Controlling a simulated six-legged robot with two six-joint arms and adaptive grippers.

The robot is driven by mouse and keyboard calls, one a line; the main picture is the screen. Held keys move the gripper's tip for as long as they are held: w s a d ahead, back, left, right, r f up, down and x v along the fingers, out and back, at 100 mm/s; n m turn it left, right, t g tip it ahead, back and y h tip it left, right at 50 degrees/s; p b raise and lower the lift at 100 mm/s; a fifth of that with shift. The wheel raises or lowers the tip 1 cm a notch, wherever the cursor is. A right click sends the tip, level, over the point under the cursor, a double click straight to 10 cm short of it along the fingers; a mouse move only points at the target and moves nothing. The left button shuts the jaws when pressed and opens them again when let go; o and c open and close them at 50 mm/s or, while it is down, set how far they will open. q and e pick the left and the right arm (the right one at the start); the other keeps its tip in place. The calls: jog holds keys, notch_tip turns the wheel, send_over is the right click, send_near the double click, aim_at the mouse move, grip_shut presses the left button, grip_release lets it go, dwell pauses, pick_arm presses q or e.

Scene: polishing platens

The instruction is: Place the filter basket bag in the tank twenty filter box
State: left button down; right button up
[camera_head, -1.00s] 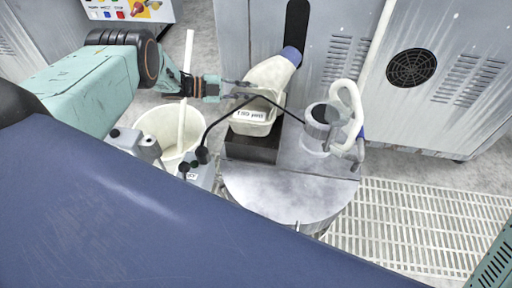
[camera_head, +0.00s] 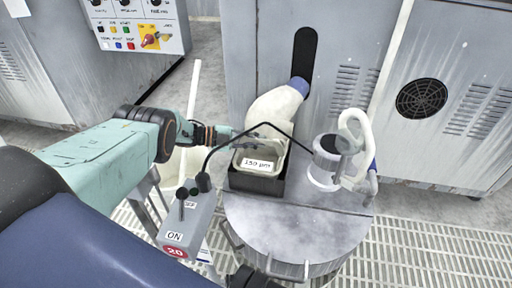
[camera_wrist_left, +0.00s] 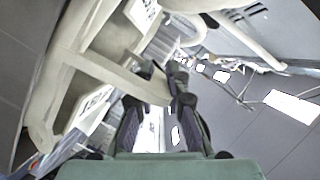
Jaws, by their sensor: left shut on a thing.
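The filter basket bag (camera_head: 262,163) is a cream, open-topped basket with a "150 µm" label on its front. In the head view it sits within the black filter box (camera_head: 256,182), its upper part and label showing above the rim. The box stands on the round grey tank lid. My left gripper (camera_head: 246,137) is at the basket's upper rear left, shut on its handle. In the left wrist view, a cream bar of the basket (camera_wrist_left: 130,80) lies at the dark fingertips (camera_wrist_left: 168,90). The basket's lower part is hidden inside the box.
A control box (camera_head: 190,215) marked "ON" and "20" stands left of the tank lid (camera_head: 295,230). A cream pipe (camera_head: 272,110) with a blue collar rises right behind the basket. A pump with a white hose (camera_head: 330,160) stands at right. A thin black cable arches over the basket.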

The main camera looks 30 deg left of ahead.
pick_arm(q)
jog(key=shift+f, duration=0.65)
jog(key=shift+r, duration=0.1)
jog(key=c, duration=1.8)
grip_release()
jog(key=o, duration=0.4)
jog(key=shift+o, duration=0.2)
